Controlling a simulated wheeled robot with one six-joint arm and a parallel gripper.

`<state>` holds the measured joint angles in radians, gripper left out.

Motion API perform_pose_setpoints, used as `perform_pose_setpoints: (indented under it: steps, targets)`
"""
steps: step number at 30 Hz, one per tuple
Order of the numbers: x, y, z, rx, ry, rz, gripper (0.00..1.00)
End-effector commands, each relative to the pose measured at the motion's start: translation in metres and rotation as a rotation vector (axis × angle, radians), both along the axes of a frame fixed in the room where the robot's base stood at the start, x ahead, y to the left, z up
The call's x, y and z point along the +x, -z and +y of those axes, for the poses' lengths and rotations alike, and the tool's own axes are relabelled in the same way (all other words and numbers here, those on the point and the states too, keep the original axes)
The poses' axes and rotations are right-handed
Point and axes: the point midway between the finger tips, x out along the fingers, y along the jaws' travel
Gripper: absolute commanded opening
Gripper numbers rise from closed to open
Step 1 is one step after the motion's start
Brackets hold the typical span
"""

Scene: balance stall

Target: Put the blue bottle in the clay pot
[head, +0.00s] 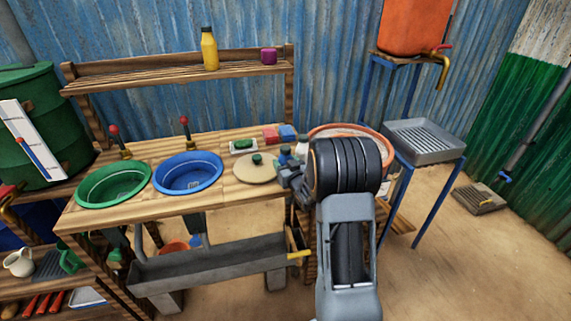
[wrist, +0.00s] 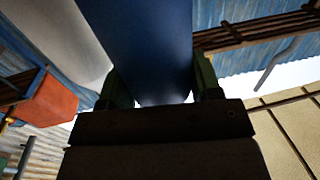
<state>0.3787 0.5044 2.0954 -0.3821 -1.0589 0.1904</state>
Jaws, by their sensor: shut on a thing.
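The blue bottle (wrist: 140,40) fills the upper middle of the wrist view, between the two jaws of my gripper (wrist: 155,95). My gripper is shut on it. In the head view, my gripper (head: 287,172) is at the right end of the wooden counter, and a small blue part with a dark cap (head: 285,153) shows beside it. A wide round vessel with an orange-brown rim (head: 322,129), which looks like the clay pot, stands just behind and right of my gripper. My arm hides much of it, and its inside cannot be seen well.
A round wooden lid (head: 250,174) with a green knob lies left of my gripper. A pale bottle (head: 302,146) stands close by. The counter also holds a soap dish (head: 243,150), a red sponge (head: 271,135), a blue basin (head: 188,178) and a green basin (head: 113,187).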

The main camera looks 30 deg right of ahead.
Motion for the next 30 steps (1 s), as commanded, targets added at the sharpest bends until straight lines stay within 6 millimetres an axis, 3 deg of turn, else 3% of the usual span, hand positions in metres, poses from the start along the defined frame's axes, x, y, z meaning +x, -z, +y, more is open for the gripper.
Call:
perform_pose_setpoints:
  steps: [9,10,17,27,30]
  targets:
    - [0.0,0.003,0.0,-0.001,0.0,-0.003,0.25]
    - [0.0,0.003,0.0,0.0,0.0,-0.001,0.6]
    - [0.0,0.002,0.0,0.0,0.0,0.0,0.82]
    - [0.0,-0.003,0.0,0.0,0.0,0.0,0.84]
    - [-0.013,-0.001,0.0,0.0,0.002,-0.001,0.84]
